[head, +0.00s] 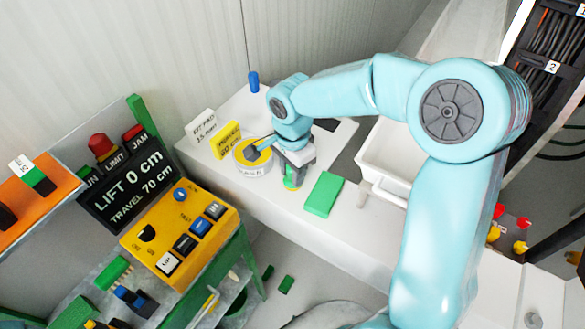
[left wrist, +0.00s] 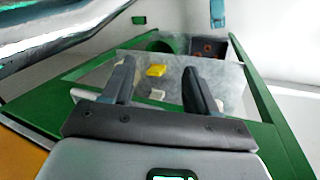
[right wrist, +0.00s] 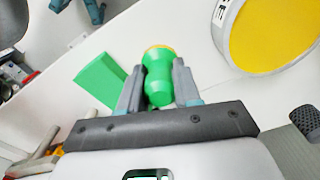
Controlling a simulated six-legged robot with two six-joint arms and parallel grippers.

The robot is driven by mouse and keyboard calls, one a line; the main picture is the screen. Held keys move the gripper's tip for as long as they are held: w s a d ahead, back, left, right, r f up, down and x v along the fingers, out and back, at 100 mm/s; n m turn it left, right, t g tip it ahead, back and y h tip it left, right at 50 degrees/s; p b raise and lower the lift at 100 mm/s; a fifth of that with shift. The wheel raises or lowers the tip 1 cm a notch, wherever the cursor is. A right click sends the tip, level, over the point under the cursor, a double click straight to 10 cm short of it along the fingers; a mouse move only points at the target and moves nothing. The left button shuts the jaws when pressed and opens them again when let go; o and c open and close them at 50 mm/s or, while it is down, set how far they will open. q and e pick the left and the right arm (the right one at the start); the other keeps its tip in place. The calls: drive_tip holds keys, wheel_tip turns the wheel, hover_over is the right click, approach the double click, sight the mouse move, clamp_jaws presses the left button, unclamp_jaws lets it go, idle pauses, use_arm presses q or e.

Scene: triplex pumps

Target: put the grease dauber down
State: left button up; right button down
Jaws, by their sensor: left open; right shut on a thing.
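My right gripper (head: 296,163) points down over the white bench and is shut on the grease dauber (head: 292,183). In the right wrist view the dauber (right wrist: 158,80) is a green, waisted piece with a yellowish rim at its far end, between the fingers of the right gripper (right wrist: 158,88). It looks upright and close to the bench top; I cannot tell whether it touches. My left gripper (left wrist: 160,85) is open and empty in the left wrist view, above a green-framed grey surface. It does not show in the head view.
A round tin with a yellow top (head: 246,165) stands left of the dauber. A flat green block (head: 324,194) lies to its right, and a white bin (head: 392,150) stands farther right. Paper signs (head: 200,128) stand behind. The bench front (head: 250,192) has bare room.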

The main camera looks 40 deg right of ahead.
drive_tip(key=shift+w+a+f, duration=0.1)
drive_tip(key=shift+w+f, duration=0.1)
drive_tip(key=shift+f, duration=0.05)
drive_tip(key=c, duration=0.8)
unclamp_jaws()
drive_tip(key=shift+r, duration=0.1)
drive_tip(key=shift+s+r, duration=0.1)
drive_tip(key=shift+s, duration=0.1)
drive_tip(key=shift+w+r, duration=0.3)
drive_tip(key=shift+r, duration=0.15)
wheel_tip(320, 180, up, 11)
drive_tip(key=shift+f+b, duration=0.1)
drive_tip(key=shift+b, duration=0.25)
drive_tip(key=shift+s+r, duration=0.3)
drive_tip(key=shift+w, duration=0.1)
drive_tip(key=shift+w+f, duration=0.1)
